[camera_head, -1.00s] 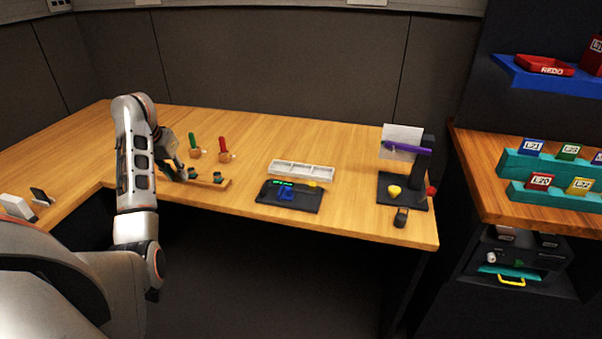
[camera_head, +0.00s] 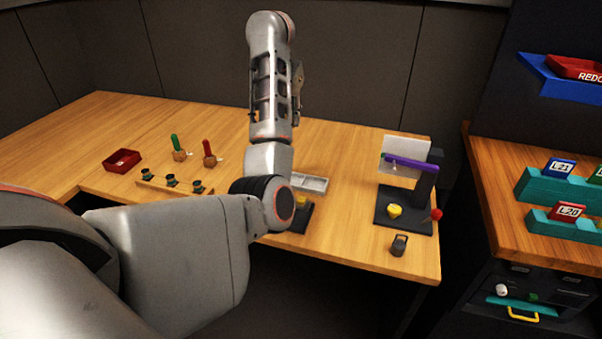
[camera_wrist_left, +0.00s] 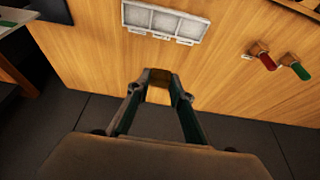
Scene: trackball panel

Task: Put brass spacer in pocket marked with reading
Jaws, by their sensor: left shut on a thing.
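My left gripper is hidden behind my own forearm in the head view. In the left wrist view the left gripper (camera_wrist_left: 158,82) is shut on a small brownish piece (camera_wrist_left: 158,74) between its fingertips, which looks like the brass spacer; its shape is mostly hidden. The pale tray with three pockets (camera_wrist_left: 165,20) lies beyond the fingertips in that view, apart from them, with small marks along one edge, too small to read. In the head view only the tray's right end (camera_head: 316,183) shows beside my arm. The dark trackball panel (camera_head: 300,222) is mostly covered by my arm, so its reading is hidden.
A wooden rack (camera_head: 160,188) with three dark cups, a red bin (camera_head: 122,160), a green-handled tool (camera_head: 177,146) and a red-handled tool (camera_head: 209,152) stand left. A black stand (camera_head: 420,195) with a purple arm stands right, near a small dark object (camera_head: 399,245).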

